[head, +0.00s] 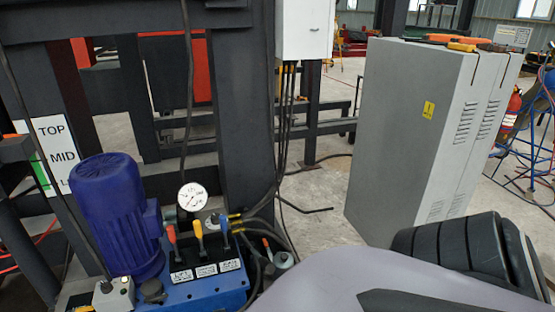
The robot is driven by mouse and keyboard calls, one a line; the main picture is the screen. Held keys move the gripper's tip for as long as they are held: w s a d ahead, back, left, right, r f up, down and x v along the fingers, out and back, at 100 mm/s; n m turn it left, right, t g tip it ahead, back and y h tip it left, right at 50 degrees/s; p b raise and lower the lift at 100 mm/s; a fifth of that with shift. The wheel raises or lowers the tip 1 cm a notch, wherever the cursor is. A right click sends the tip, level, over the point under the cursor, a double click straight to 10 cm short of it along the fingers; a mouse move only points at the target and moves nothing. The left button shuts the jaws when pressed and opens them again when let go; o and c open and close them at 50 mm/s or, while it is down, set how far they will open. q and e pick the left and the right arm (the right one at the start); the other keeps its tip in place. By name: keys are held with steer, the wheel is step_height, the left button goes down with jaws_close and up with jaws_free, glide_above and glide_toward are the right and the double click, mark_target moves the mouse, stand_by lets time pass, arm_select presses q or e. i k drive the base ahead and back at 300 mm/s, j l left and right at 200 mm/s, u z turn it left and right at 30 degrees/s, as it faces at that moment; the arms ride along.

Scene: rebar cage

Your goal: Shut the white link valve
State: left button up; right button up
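A blue hydraulic unit (205,292) stands at the lower left with a blue ribbed motor (108,215) on it. A black valve block on the unit carries three levers: a red one (172,240), a yellow one (199,232) and a blue one (224,228). White labels (206,270) sit below them; only the left one seems to read LIFT. I cannot make out a white valve handle for certain; a small pale part shows behind the levers. Neither of my grippers is in view. A part of my own arm fills the lower right.
A round gauge (192,197) stands behind the levers, with black hoses beside it. A control box (113,295) is at the front left. A dark steel frame (245,110) rises behind. A tall grey cabinet (410,140) stands right; open floor lies between.

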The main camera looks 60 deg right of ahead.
mark_target(269, 255)
steer(key=k+l, duration=0.15)
steer(key=k, duration=0.2)
steer(key=k+l, duration=0.15)
steer(key=k, duration=0.2)
steer(key=k+l, duration=0.6)
steer(key=l, duration=0.2)
steer(key=k+l, duration=0.1)
steer(key=l, duration=0.15)
steer(key=k+l+u, duration=0.1)
steer(key=l, duration=0.2)
steer(key=k+l, duration=0.1)
steer(key=l, duration=0.3)
steer(key=k+l, duration=0.1)
steer(key=l, duration=1.1)
steer(key=i+l, duration=0.45)
steer(key=l, duration=0.25)
steer(key=i+l, duration=0.35)
steer(key=i+u, duration=0.05)
